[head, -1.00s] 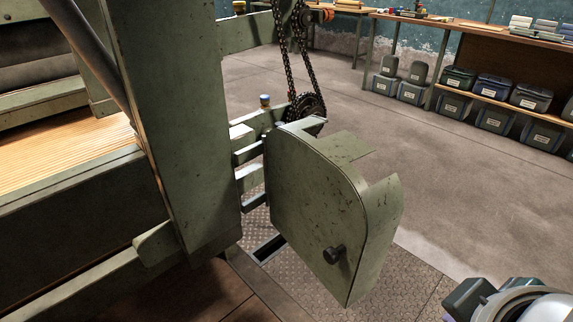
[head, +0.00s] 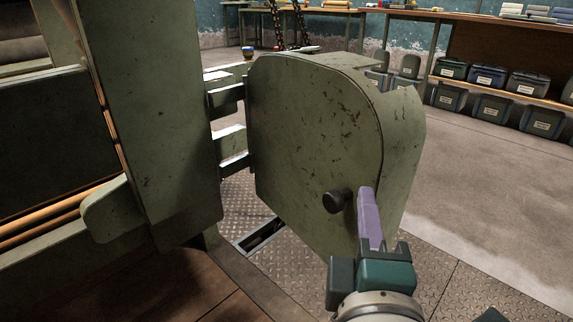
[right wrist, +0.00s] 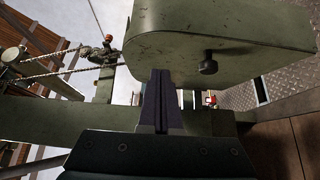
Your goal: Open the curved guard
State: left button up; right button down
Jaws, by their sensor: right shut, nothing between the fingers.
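The curved guard (head: 310,130) is a worn green metal cover with a rounded upper corner, standing out to the right of the machine's green post. A dark round knob (head: 337,201) sits on its flat face. My right gripper (head: 366,190) is shut and empty, its pale purple fingers upright just right of the knob in the picture. I cannot tell whether they touch the guard. In the right wrist view, the shut fingers (right wrist: 160,75) point toward the guard (right wrist: 180,30), with the knob (right wrist: 208,66) to their right, apart from them. My left gripper is not in view.
The green post (head: 150,120) and side rails (head: 228,95) stand left of the guard. A drive chain (head: 290,22) shows behind its top. A workbench with bins (head: 490,75) stands at the back right. Open concrete floor (head: 490,190) lies to the right.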

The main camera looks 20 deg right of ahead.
aim_at(378, 150)
jog(key=x, duration=0.3)
jog(key=s+d+x, duration=0.1)
jog(key=x, duration=0.2)
jog(key=d+b+x, duration=0.1)
jog(key=x, duration=0.3)
jog(key=shift+s+d, duration=0.1)
jog(key=shift+d, duration=0.4)
